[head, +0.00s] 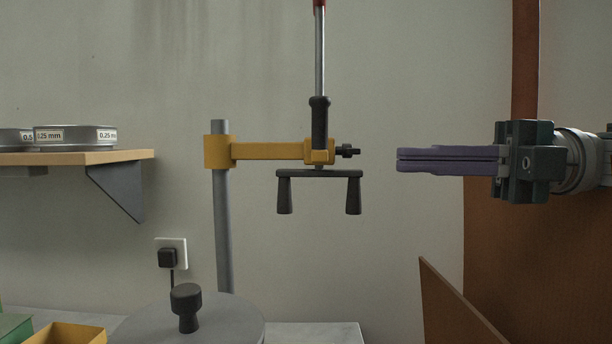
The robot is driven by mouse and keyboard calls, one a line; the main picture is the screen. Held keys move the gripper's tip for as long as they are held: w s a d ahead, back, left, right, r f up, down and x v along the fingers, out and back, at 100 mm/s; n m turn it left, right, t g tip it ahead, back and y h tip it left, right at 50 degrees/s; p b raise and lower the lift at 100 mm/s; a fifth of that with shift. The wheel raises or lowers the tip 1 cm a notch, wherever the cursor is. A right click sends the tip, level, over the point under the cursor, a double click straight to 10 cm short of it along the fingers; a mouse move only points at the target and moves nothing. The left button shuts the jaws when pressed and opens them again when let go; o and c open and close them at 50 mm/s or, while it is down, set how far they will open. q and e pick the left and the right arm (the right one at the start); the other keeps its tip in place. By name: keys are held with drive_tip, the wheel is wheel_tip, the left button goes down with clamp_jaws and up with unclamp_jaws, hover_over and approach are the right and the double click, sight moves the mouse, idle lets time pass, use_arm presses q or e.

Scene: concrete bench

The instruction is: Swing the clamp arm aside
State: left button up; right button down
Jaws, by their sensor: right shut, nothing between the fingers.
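The yellow clamp arm (268,151) reaches to the right from a collar on a grey upright post (222,230). At its right end it carries a black holder with a grey and red rod (319,50) pointing up. Below hangs a black crossbar (319,173) with two downward legs. A small black knob (348,152) sticks out at the arm's right end. My right gripper (400,160) is shut and empty, with its purple fingers pointing left. It is to the right of the knob and apart from it, at about the same height in the picture. My left gripper is not in view.
A round grey lid (235,325) with a black knob (187,305) stands below the arm. A wooden shelf (120,156) with sieves (75,137) is at the left. A yellow bin (70,333) is at the lower left. A brown panel (450,305) leans at the lower right.

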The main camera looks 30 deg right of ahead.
drive_tip(key=shift+s+d, duration=0.2)
drive_tip(key=shift+d, duration=0.85)
drive_tip(key=w+a+f+m+t+h+p, duration=0.35)
drive_tip(key=w+f+m+t+h, duration=0.2)
drive_tip(key=m+t, duration=0.4)
wheel_tip(320, 180, down, 7)
drive_tip(key=s+a+m+g+h+p, duration=0.1)
drive_tip(key=s+m+g+h+p, duration=0.15)
drive_tip(key=m+h, duration=0.8)
drive_tip(key=s+a+f+m+g+p, duration=0.1)
drive_tip(key=s+a+f+m+g, duration=0.2)
drive_tip(key=s, duration=0.4)
drive_tip(key=s+a+f+m+g+p, duration=0.1)
drive_tip(key=s+a+m+g+p, duration=0.15)
drive_tip(key=s+g, duration=0.4)
drive_tip(key=s+a+f+m+g, duration=0.2)
drive_tip(key=s+m+g, duration=0.1)
drive_tip(key=s, duration=0.5)
wheel_tip(320, 180, up, 37)
drive_tip(key=p, duration=3.7)
drive_tip(key=shift+d, duration=0.4)
